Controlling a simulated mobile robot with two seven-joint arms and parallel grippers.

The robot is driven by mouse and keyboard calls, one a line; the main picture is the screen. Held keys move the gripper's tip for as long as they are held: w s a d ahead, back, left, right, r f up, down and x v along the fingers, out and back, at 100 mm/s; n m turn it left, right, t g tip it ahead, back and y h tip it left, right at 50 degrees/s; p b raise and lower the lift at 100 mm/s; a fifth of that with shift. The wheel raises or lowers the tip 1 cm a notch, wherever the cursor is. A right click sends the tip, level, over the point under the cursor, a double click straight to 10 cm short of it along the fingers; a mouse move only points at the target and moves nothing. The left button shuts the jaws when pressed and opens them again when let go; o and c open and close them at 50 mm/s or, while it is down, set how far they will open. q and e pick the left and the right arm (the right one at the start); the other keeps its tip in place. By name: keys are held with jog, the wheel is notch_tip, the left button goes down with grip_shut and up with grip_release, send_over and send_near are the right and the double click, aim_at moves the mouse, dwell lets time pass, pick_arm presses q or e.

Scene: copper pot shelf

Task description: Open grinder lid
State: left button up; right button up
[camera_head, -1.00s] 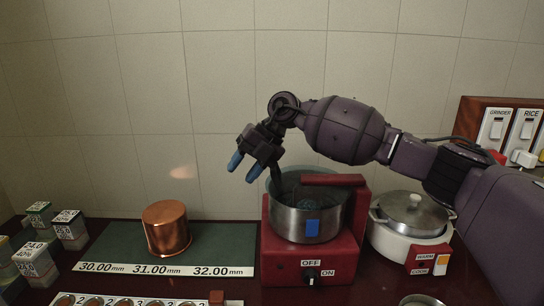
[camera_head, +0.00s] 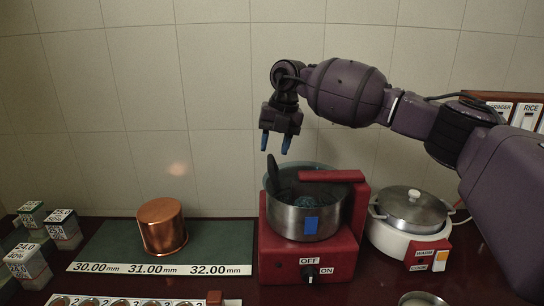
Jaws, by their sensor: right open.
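The grinder is a red base (camera_head: 307,265) with a steel bowl (camera_head: 290,222) and a blue square on the bowl's front. A red arm (camera_head: 332,176) reaches over the bowl's top from the right. A translucent rim (camera_head: 310,166) shows at the back of the bowl; I cannot tell whether it is the lid. A dark handle-like piece (camera_head: 273,172) stands at the bowl's left inside. My right gripper (camera_head: 275,142) points down above the bowl's left side, open and empty, with blue fingertips apart from the grinder. My left gripper is not in view.
A copper pot (camera_head: 162,228) stands on a green mat (camera_head: 110,246) marked in millimetres, left of the grinder. A white cooker (camera_head: 405,240) with a metal lid stands close on the right. Labelled blocks (camera_head: 63,230) are at far left.

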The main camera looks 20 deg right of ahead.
aim_at(271, 160)
jog(key=shift+w+a+f, duration=0.1)
jog(key=shift+a+f, duration=0.05)
jog(key=shift+f, duration=0.7)
jog(key=shift+a+f, duration=0.15)
jog(key=shift+f, duration=0.65)
jog(key=shift+c, duration=0.2)
grip_shut()
